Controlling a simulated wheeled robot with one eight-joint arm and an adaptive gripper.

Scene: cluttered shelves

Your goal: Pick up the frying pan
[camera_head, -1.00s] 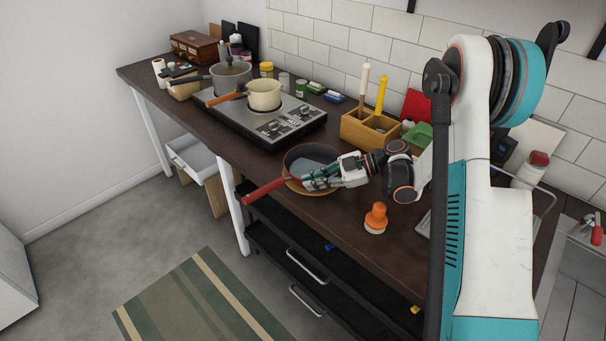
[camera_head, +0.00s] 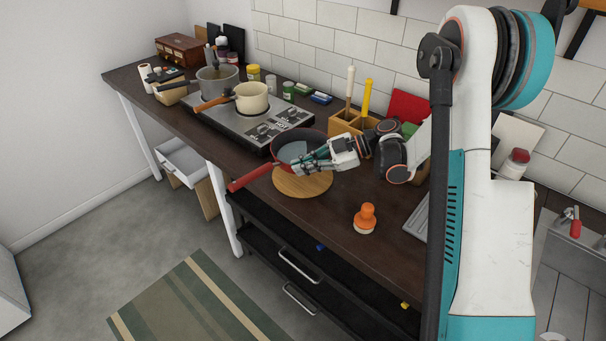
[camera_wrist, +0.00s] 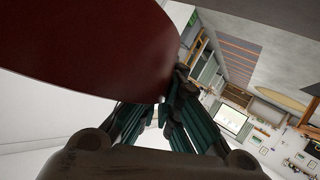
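The frying pan (camera_head: 290,153) has a dark red outside, a grey inside and a red handle that points to the front left in the head view. It looks raised above the round wooden board (camera_head: 303,184) and a little behind it. My gripper (camera_head: 306,162) is at the pan's right side, with its fingers shut on the rim. In the wrist view the pan's dark red outer surface (camera_wrist: 90,45) fills the upper left, and its edge meets the green fingers of my gripper (camera_wrist: 168,112). The exact contact is partly hidden.
A hob (camera_head: 245,122) with a grey pot (camera_head: 217,80) and a cream saucepan (camera_head: 251,98) is at the left. A wooden utensil box (camera_head: 346,124) stands behind my gripper. An orange-handled brush (camera_head: 365,218) stands in front on the counter.

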